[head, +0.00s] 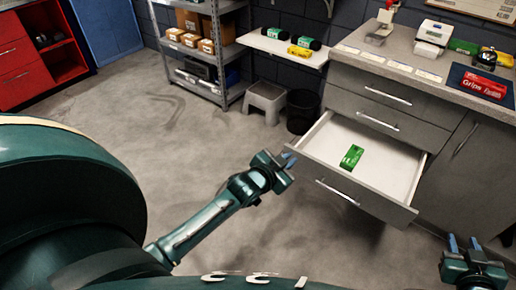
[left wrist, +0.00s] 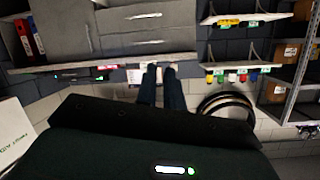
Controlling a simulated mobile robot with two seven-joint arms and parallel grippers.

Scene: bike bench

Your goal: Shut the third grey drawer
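The third grey drawer (head: 393,205), the lowest in its stack, is pulled far out in the head view. Its white inside shows, with a green box (head: 351,157) lying in it. A bar handle (head: 338,192) runs along its front panel. My left gripper (head: 289,159) is near the drawer's left front corner; I cannot tell whether it touches. Its two fingers (left wrist: 160,76) show in the left wrist view with a narrow gap and nothing between them. My right gripper (head: 463,241) is open and empty, to the right of the drawer front.
Two shut grey drawers (head: 385,100) sit above, under a worktop (head: 400,50) with several items. A cabinet door (head: 461,160) is at right. A black bin (head: 302,111) and grey step stool (head: 266,98) stand left of the drawers. The floor in front is clear.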

